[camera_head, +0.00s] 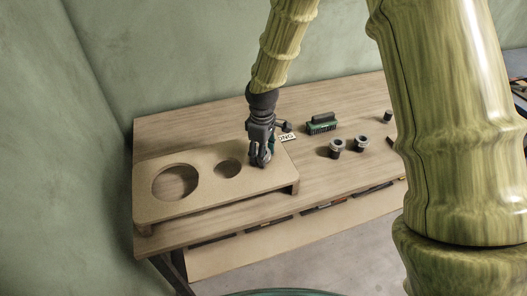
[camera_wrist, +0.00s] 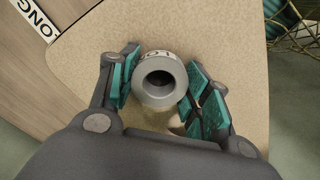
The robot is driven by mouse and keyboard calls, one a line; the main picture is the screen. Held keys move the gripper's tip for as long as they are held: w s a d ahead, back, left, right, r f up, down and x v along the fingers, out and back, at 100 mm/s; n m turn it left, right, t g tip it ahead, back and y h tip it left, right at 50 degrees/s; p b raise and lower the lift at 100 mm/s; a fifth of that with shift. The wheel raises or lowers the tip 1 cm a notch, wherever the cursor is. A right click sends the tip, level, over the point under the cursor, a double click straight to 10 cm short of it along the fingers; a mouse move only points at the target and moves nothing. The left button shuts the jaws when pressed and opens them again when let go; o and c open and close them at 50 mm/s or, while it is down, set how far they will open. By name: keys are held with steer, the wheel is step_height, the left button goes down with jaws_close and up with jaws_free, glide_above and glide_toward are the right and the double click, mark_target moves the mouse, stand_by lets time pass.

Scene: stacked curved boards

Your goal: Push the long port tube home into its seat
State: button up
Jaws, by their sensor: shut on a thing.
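The long port tube shows in the wrist view as a grey round collar (camera_wrist: 160,74) with a dark open bore, seen nearly end-on. A white label strip with partial lettering shows behind its rim. My gripper (camera_head: 261,160) is shut on the tube, with teal pads on its left and right sides in the wrist view. The gripper stands over the right end of the tan raised board (camera_head: 205,204). The tube's seat is hidden under the tube and fingers, so I cannot tell how deep the tube sits.
The board has a large round hole (camera_head: 176,183) and a smaller hole (camera_head: 227,168) left of my gripper. A white card (camera_head: 288,137) with the letters ONG visible lies behind it. A green block (camera_head: 321,123) and two grey-collared tubes (camera_head: 337,147) (camera_head: 361,143) stand to the right.

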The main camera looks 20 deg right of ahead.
steer(key=shift+f, duration=0.3)
steer(key=o, duration=1.3)
steer(key=shift+f, duration=0.1)
step_height(320, 180, up, 12)
